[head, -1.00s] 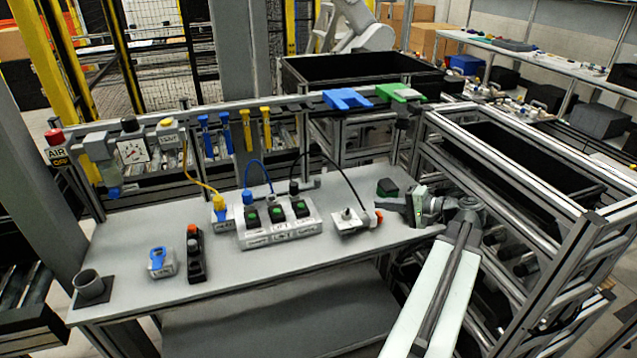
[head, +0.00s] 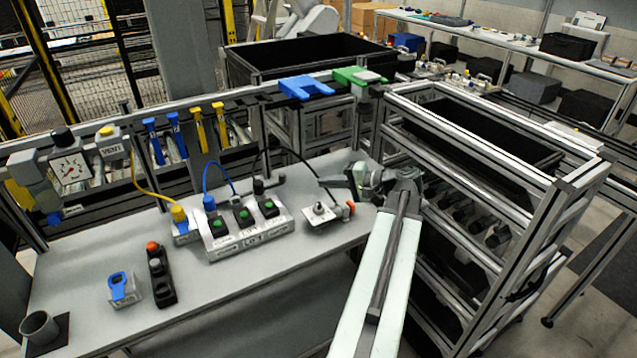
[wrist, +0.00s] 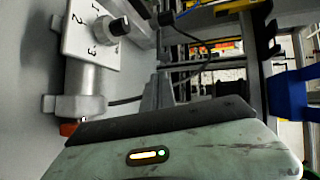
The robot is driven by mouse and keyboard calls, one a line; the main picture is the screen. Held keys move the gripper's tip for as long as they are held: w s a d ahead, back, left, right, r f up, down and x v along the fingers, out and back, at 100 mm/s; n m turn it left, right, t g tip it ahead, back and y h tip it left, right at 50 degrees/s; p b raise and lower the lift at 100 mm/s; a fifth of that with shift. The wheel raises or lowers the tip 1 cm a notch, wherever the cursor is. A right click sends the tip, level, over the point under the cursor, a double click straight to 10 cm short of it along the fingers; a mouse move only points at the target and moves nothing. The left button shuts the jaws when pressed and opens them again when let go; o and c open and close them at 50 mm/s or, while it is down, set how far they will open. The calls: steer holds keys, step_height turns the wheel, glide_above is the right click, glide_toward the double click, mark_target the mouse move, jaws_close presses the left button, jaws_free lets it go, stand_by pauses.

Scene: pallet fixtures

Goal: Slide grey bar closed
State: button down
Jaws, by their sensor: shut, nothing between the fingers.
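I cannot tell for certain which part is the grey bar. A short grey cylindrical piece (wrist: 83,80) with a block at its end shows in the wrist view, beside a white numbered plate (wrist: 93,32) with a black knob. An orange-red tip (wrist: 68,129) lies by that block. In the head view the plate (head: 321,215) sits at the bench's right end, with the orange-red tip (head: 350,208) beside it. My gripper (head: 335,183) is shut and empty, just behind and above the plate. Its pale green housing fills the lower wrist view; fingertips are unclear there.
The grey bench (head: 215,290) carries a socket box (head: 250,240) with cables, a blue-topped block (head: 122,288), a black switch box (head: 160,278) and a grey cup (head: 40,328). A metal rack (head: 500,150) stands close on the right. The bench front is clear.

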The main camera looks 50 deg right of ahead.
steer(key=b, duration=0.2)
glide_toward(285, 179)
steer(key=x, duration=0.5)
steer(key=shift+w+f, duration=0.1)
steer(key=shift+f, duration=0.15)
steer(key=shift+w+a, duration=0.15)
steer(key=shift+w, duration=0.45)
steer(key=shift+w+a, duration=0.2)
steer(key=shift+a, duration=0.4)
steer(key=shift+w+a, duration=0.2)
steer(key=shift+a, duration=0.4)
